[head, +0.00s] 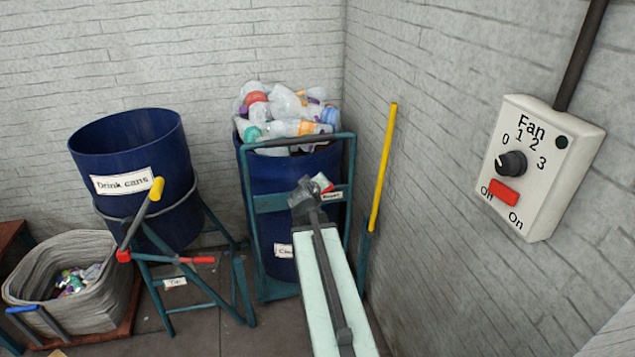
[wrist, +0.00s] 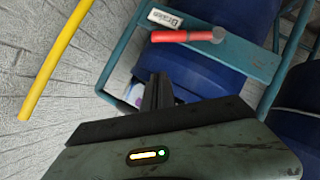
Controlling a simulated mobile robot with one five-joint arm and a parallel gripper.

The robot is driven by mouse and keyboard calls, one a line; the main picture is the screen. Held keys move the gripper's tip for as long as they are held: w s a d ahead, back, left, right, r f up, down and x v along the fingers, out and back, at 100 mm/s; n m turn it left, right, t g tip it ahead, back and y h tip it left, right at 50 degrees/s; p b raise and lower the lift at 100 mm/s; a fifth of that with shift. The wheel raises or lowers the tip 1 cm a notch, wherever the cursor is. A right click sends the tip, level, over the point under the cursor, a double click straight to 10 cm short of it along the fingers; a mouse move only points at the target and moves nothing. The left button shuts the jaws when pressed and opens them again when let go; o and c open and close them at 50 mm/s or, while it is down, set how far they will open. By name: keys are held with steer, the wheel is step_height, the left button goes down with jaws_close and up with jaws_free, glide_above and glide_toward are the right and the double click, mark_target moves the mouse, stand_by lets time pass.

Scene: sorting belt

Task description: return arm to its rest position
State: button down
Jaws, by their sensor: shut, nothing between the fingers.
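My arm (head: 332,290) reaches up from the bottom of the head view toward the back corner. My gripper (head: 304,188) is at its far end, in front of the blue barrel full of plastic bottles (head: 260,195) and its teal frame (head: 268,204). In the wrist view the dark fingers of my gripper (wrist: 158,92) are together with nothing between them. I cannot tell whether the fingers touch the frame.
A yellow-topped lever (head: 383,165) stands right of the barrel, by the wall. A fan switch box (head: 540,165) is on the right wall. A blue "Drink cans" barrel (head: 165,205) on a tilting stand and a grey basket (head: 60,255) are at left. Floor shows between the stands.

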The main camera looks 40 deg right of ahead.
stand_by(0.4)
steer(key=w+a+r+n+y+p, duration=0.15)
steer(key=w+a+p, duration=0.25)
steer(key=a, duration=0.9)
steer(key=w+a+r+n+y+p, duration=0.1)
steer(key=w+a+r+y+p, duration=0.2)
steer(key=a, duration=0.9)
steer(key=s+a+f+g+y+p, duration=0.1)
steer(key=s+a+f, duration=0.15)
steer(key=a, duration=0.35)
steer(key=s+a+f+g+y+p, duration=0.1)
steer(key=s+a+f+g+y, duration=0.15)
steer(key=a, duration=0.45)
steer(key=s+a+f+g+y, duration=0.1)
steer(key=s+a+f+g, duration=0.1)
steer(key=s, duration=0.3)
steer(key=s+a+f+m+g+y, duration=0.1)
steer(key=s+a+f+g, duration=0.1)
steer(key=s+a+g, duration=0.1)
steer(key=s+a, duration=0.1)
steer(key=s, duration=0.1)
steer(key=shift+s+a+f, duration=0.15)
steer(key=shift+s+a, duration=0.05)
steer(key=shift+s, duration=0.2)
